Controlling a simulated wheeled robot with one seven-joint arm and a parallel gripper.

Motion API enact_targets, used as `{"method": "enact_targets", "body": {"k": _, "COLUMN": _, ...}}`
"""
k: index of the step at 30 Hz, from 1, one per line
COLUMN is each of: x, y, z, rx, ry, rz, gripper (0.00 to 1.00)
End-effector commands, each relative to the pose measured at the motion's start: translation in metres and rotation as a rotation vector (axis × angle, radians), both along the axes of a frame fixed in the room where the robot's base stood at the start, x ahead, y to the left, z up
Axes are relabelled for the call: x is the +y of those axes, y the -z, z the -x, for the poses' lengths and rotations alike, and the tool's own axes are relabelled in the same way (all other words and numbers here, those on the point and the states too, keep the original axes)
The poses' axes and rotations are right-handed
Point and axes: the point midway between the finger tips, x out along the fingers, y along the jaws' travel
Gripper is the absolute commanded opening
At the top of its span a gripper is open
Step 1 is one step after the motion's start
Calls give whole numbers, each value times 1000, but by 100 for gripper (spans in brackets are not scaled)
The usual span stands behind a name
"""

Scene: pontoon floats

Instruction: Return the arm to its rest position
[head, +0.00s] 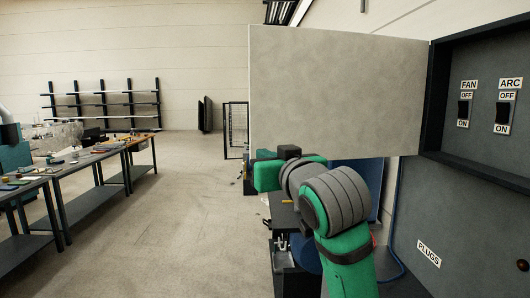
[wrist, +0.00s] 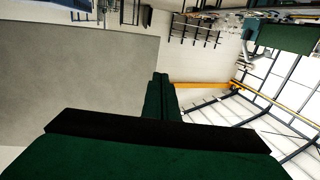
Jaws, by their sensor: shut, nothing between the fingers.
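My arm (head: 338,205), green with grey ribbed joints, reaches up in front of the open cabinet door in the head view. In the wrist view my gripper (wrist: 161,78) has its two dark green fingers side by side, shut and empty. The fingers point into open air, touching nothing that I can see. In the head view the fingertips cannot be made out clearly; the green and black end of the arm is below the door's lower edge.
The cabinet door (head: 335,90) stands open behind my arm, and also fills the left of the wrist view (wrist: 75,75). FAN (head: 464,110) and ARC (head: 503,115) switches are at right. A bench (head: 85,165) with tools stands left; the floor (head: 185,200) between is clear.

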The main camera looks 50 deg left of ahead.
Motion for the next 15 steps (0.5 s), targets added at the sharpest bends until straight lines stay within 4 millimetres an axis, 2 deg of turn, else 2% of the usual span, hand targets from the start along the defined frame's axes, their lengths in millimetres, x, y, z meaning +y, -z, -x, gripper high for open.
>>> {"method": "enact_targets", "body": {"k": 1, "x": -12, "y": -1, "z": 1, "rx": -2, "ry": 7, "rz": -3, "gripper": 0}}
{"method": "enact_targets", "body": {"k": 6, "x": -35, "y": -1, "z": 6, "rx": 0, "ry": 16, "rz": -1, "gripper": 0}}
{"method": "enact_targets", "body": {"k": 15, "x": -43, "y": 0, "z": 12, "rx": 2, "ry": 15, "rz": -2, "gripper": 0}}
